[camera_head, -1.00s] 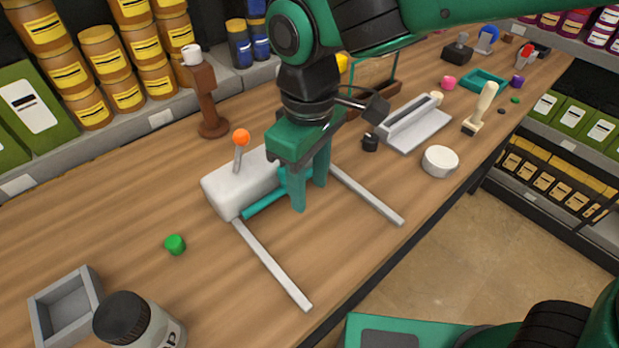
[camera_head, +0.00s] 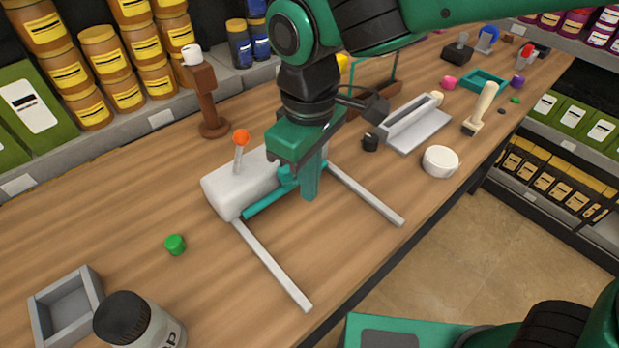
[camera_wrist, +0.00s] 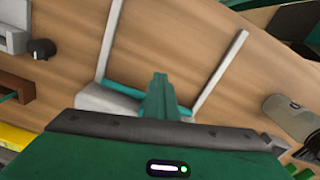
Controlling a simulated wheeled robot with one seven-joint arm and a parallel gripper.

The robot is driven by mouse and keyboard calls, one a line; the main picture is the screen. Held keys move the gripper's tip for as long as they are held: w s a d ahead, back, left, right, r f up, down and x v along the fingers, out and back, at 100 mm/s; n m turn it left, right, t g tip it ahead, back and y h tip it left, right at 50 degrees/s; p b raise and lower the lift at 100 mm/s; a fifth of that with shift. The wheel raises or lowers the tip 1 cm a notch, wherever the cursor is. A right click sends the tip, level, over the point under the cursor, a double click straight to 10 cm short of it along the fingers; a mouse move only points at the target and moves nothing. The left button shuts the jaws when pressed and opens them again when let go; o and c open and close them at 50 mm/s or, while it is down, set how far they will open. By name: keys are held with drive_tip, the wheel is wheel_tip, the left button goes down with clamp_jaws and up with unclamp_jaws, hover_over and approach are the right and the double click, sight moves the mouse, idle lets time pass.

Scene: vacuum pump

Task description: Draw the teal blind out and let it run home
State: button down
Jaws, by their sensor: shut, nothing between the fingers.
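The blind's white housing (camera_head: 236,185) lies on the wooden bench in the head view, with an orange-knobbed lever (camera_head: 241,138) on top. The teal blind (camera_head: 262,204) shows only as a narrow teal strip along the housing's front edge. Two grey rails (camera_head: 272,264) run from the housing toward the bench's front edge, with bare wood between them. My gripper (camera_head: 309,195) is shut and empty, pointing down at the strip near the right rail. In the wrist view the shut fingers (camera_wrist: 160,85) cover the middle of the strip; a piece of teal (camera_wrist: 122,89) shows to their left.
A green button-like piece (camera_head: 175,244), a grey open box (camera_head: 65,305) and a dark-lidded jar (camera_head: 137,322) stand to the left. A brown post (camera_head: 207,100) stands behind. A black knob (camera_head: 370,142), a grey tray (camera_head: 418,130) and a white round dish (camera_head: 440,161) stand to the right.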

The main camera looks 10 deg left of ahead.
drive_tip(key=c, duration=2.5)
unclamp_jaws()
drive_tip(key=shift+c, duration=0.2)
drive_tip(key=o, duration=1)
drive_tip(key=shift+r, duration=0.1)
wheel_tip(320, 180, up, 11)
drive_tip(key=shift+w+f, duration=0.1)
drive_tip(key=shift+f, duration=0.1)
